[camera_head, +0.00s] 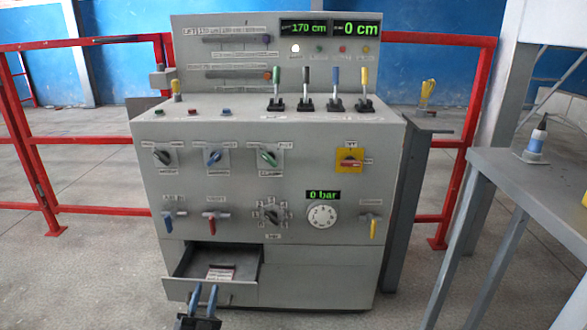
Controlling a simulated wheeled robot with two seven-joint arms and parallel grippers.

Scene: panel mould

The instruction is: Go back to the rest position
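My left gripper (204,290) shows at the bottom of the head view, in front of the open drawer (247,272) of the grey control panel (295,215). Its two blue fingers point up and stand apart, with nothing visible between them. They overlap the drawer's front in the picture; whether they touch it or its handle I cannot tell. The drawer is pulled out at the panel's lower left, and a small reddish-white item (221,274) lies inside. My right gripper is not in view.
The panel carries several levers, knobs and a dial (321,215); its displays read 170 cm, 0 cm and 0 bar. A grey table (530,190) with a blue-and-white object (536,142) stands at right. Red railings (85,141) flank the panel. The floor at left is clear.

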